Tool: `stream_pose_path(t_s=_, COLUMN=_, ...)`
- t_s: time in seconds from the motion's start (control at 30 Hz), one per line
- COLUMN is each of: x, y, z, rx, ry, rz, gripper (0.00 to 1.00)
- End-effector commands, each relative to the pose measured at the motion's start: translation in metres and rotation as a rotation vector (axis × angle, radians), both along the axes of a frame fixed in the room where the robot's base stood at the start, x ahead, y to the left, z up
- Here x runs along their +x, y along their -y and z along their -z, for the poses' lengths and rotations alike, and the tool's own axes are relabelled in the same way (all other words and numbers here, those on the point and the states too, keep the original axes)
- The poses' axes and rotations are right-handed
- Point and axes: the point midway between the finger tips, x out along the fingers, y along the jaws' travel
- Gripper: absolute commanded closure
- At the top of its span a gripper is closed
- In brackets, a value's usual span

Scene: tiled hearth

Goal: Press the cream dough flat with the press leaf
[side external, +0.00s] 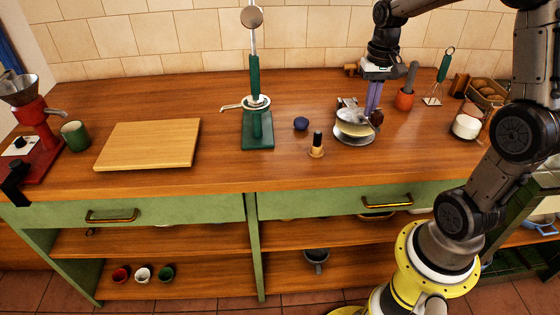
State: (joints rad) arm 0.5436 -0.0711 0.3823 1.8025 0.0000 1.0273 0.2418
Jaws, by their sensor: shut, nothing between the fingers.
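The round press (354,137) stands on the right half of the counter, with a pale metallic base. A cream-coloured round surface (352,127) shows in it; I cannot tell whether this is the dough or the press leaf. A dark bracket-like part rises at its back left, and a dark brown knob (376,118) sits at its right edge. My gripper (371,111) points down over the back right of the press, its purple fingers shut and empty. The fingertips are close to the press beside the knob; I cannot tell whether they touch it. The fingers hide part of the press behind them.
A stamp with a black handle (317,145), a dark blue ball (301,123) and a green lever stand (257,130) are left of the press. A wooden board (148,145) lies far left.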

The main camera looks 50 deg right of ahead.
Motion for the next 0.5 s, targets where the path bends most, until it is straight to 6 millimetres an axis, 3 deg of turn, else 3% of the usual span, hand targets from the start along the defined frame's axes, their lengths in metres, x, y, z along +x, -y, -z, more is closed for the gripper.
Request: stream_pose_path(t_s=0.5, x=0.000, y=0.000, z=0.015, rx=0.001, ry=-0.003, rz=0.000, gripper=1.00)
